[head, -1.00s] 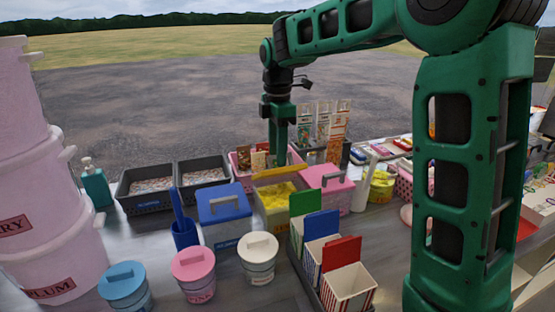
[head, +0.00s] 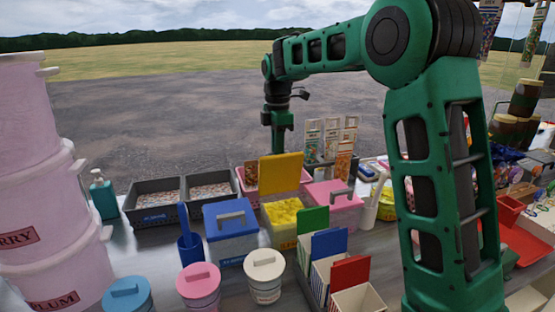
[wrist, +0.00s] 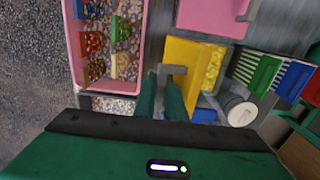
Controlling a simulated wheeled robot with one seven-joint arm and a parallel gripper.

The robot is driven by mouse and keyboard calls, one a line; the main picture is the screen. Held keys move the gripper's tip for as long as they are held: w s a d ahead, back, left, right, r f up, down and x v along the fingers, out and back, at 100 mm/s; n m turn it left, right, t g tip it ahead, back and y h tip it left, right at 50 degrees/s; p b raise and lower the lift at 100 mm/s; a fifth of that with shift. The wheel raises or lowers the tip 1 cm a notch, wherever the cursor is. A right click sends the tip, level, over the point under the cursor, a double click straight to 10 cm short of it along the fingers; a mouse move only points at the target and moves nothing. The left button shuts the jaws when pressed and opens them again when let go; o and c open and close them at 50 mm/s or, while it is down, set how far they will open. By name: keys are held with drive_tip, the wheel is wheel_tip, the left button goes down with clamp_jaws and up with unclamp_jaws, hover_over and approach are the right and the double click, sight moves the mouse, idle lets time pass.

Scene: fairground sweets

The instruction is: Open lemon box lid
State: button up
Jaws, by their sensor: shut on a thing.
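The lemon box (head: 283,235) stands mid-counter with its yellow lid (head: 281,172) raised about upright at the back edge. Yellow sweets (head: 283,212) show inside the open box. In the wrist view the lid (wrist: 187,52) is beside the yellow contents (wrist: 212,70), with a grey handle (wrist: 176,69) on its outer face. My gripper (wrist: 163,82) is shut on that handle. In the head view my gripper (head: 278,145) comes down behind the lid, which hides the fingertips.
A blue-lidded box (head: 231,220) stands left of the lemon box and a pink-lidded box (head: 332,200) right. A pink tray of packets (wrist: 108,45) lies close behind the lid. Striped cartons with coloured cards (head: 325,250) stand in front. Two dark trays (head: 157,215) are at the back left.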

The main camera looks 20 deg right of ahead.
drive_tip(key=shift+w+r, duration=0.2)
drive_tip(key=shift+w, duration=0.3)
drive_tip(key=shift+w+f, duration=0.3)
drive_tip(key=shift+w, duration=0.5)
drive_tip(key=shift+w+f, duration=0.25)
drive_tip(key=shift+w, duration=0.55)
drive_tip(key=o, duration=0.7)
drive_tip(key=shift+o, duration=0.2)
wheel_tip(320, 180, up, 13)
drive_tip(key=shift+s, duration=0.1)
